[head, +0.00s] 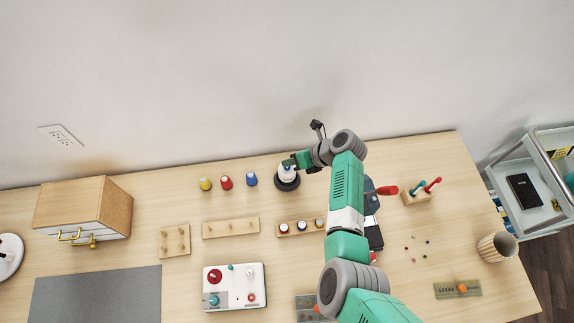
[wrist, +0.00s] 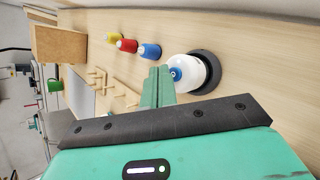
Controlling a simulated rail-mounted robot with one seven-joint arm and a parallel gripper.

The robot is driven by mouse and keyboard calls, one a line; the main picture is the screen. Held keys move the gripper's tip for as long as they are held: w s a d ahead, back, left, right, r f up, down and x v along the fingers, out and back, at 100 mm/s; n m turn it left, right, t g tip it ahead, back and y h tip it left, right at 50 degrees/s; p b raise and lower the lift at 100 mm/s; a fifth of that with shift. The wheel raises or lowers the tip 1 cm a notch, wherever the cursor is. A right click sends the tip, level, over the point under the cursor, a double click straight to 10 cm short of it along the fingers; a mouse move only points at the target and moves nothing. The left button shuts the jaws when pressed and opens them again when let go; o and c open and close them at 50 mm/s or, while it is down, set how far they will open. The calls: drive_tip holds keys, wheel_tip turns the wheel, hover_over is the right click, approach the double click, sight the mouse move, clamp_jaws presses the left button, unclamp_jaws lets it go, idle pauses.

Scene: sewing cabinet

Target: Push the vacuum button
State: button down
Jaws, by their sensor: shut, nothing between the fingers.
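A white rounded device with a blue button stands on a round black base (head: 287,184) near the back of the table. In the wrist view its white body (wrist: 198,72) and blue button (wrist: 176,73) face my fingers. I take this as the vacuum and its button. My gripper (head: 289,163) is shut and empty, at the top of the device, partly covering it in the head view. In the wrist view the shut green fingertips (wrist: 160,72) are just left of the blue button. I cannot tell whether they touch it.
Yellow (head: 205,184), red (head: 226,182) and blue (head: 251,179) spools stand left of the device. Wooden peg racks (head: 230,228) lie in front. A wooden cabinet (head: 84,206) is at the left, a striped cup (head: 497,247) at the right. The wall is close behind.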

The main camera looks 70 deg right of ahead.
drive_tip(key=shift+f, duration=0.1)
drive_tip(key=shift+f, duration=0.35)
drive_tip(key=shift+f, duration=0.15)
idle(0.4)
drive_tip(key=shift+r+p, duration=0.6)
drive_tip(key=shift+p, duration=0.2)
wheel_tip(320, 180, up, 6)
drive_tip(key=p, duration=0.7)
